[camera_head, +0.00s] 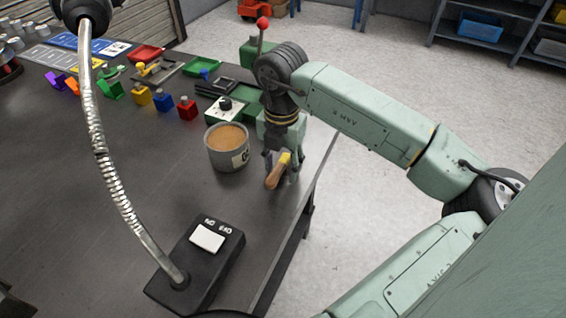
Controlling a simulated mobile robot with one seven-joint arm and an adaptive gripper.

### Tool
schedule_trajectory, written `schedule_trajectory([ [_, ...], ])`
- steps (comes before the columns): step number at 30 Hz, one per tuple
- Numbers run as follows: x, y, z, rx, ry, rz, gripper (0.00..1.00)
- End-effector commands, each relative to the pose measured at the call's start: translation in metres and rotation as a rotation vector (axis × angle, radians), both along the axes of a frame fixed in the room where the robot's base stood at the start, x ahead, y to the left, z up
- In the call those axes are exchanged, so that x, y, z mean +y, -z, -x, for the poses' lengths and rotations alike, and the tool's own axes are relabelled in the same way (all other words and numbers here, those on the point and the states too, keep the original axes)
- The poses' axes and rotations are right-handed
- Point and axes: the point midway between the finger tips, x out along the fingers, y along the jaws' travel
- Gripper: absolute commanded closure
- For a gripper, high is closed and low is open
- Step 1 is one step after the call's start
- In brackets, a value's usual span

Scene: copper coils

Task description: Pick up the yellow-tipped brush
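The yellow-tipped brush (274,177) has a tan wooden handle and a yellow end. It is near the table's right edge, just right of a grey can. It slants, with the yellow end at the upper right and the handle at the lower left. My gripper (282,165) points down right at the brush, with one finger on each side of the yellow end. The fingers stand apart, wider than the brush, and look open. I cannot tell whether either finger touches it, or whether the brush rests on the table.
A grey can (228,158) with a brown top stands close left of my gripper. A black box (200,262) with a flexible metal hose (110,180) is at the front. Several coloured blocks and trays fill the back. The dark table (110,215) is clear at left.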

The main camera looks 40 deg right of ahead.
Motion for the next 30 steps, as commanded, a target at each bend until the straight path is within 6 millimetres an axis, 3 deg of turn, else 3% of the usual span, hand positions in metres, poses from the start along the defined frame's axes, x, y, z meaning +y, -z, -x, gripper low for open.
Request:
schedule_trajectory([
  [18, 0.000, 0.000, 0.000, 0.000, 0.000, 0.000, 1.00],
  [26, 0.000, -0.001, 0.000, -0.001, 0.000, 0.001, 1.00],
  [30, -0.001, -0.013, -0.001, -0.002, 0.002, 0.003, 1.00],
])
